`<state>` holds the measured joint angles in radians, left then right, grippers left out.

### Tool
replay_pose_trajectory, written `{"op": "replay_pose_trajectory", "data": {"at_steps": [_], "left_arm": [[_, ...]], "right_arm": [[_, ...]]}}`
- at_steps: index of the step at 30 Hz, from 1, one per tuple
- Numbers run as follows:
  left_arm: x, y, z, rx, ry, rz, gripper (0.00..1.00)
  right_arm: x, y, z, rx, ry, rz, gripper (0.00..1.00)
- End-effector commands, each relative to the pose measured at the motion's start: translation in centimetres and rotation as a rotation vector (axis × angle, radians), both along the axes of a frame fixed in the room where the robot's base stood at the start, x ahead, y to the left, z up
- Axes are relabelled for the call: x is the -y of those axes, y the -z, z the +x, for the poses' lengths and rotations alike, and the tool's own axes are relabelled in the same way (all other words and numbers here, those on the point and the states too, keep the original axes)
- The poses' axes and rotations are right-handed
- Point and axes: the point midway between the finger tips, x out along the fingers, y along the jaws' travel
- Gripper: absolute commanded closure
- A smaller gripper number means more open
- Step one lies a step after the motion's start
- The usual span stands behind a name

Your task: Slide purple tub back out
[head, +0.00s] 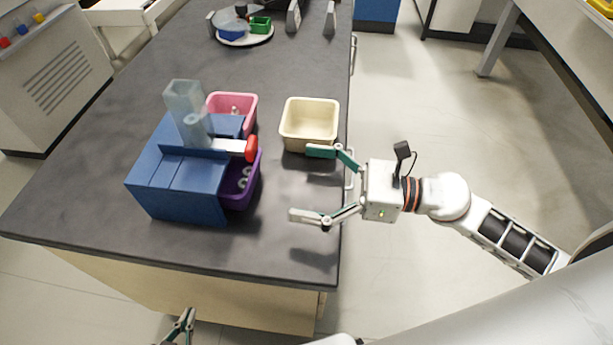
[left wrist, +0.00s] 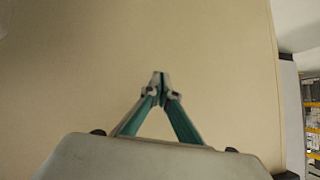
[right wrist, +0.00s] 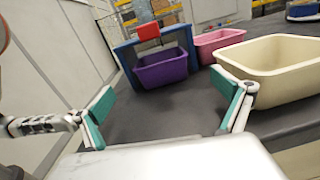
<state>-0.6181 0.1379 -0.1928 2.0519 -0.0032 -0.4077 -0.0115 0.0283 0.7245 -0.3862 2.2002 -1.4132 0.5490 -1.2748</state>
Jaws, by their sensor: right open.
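The purple tub (head: 239,195) stands partly under the blue dispenser (head: 180,185), its right part sticking out, with small silvery pieces inside. It also shows in the right wrist view, the purple tub (right wrist: 162,72) sitting in the dispenser's opening. A red-tipped lever (head: 251,149) reaches over it in the head view. My right gripper (head: 299,183) is open and empty, above the counter to the right of the tub, with its fingers pointing at it. My left gripper (head: 187,314) is low in front of the counter; its fingertips meet in the left wrist view (left wrist: 159,76), empty.
A pink tub (head: 233,103) sits behind the purple one, partly by the dispenser. A cream tub (head: 309,122) stands near the counter's right edge, close to my right gripper's upper finger. A round plate (head: 245,38) with blue and green containers is at the back. The front counter is clear.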

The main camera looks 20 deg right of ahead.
Motion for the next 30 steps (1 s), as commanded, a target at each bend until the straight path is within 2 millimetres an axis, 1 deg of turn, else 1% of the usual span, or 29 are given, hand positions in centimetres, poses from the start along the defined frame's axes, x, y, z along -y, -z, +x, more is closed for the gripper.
{"op": "replay_pose_trajectory", "data": {"at_steps": [1, 5, 9, 14, 18, 24, 30], "left_arm": [[0.0, -0.5, 0.2, 0.007, 0.0, -0.001, 1.0], [0.0, -1.6, 0.7, 0.022, -0.002, -0.007, 1.0], [0.1, -2.4, 1.0, 0.031, -0.003, -0.014, 1.0], [0.3, -2.6, 0.7, 0.027, -0.003, -0.021, 1.0], [0.5, -2.1, 0.0, 0.009, -0.002, -0.025, 1.0], [0.6, -2.0, -0.4, 0.0, -0.001, -0.028, 1.0], [0.6, -2.1, -0.2, 0.003, -0.001, -0.028, 1.0]], "right_arm": [[-0.5, -0.4, 0.3, 0.005, -0.001, 0.002, 0.0], [-2.2, -0.6, 1.1, 0.009, 0.0, 0.003, 0.0], [-4.5, -0.7, 2.2, 0.008, 0.0, 0.004, 0.0], [-7.0, -0.5, 3.4, 0.005, -0.001, 0.003, 0.0], [-8.8, -0.4, 4.2, 0.003, -0.001, 0.004, 0.0], [-10.1, -0.2, 4.8, 0.003, -0.001, 0.001, 0.0], [-10.4, -0.1, 4.9, 0.001, -0.001, 0.001, 0.0]]}}
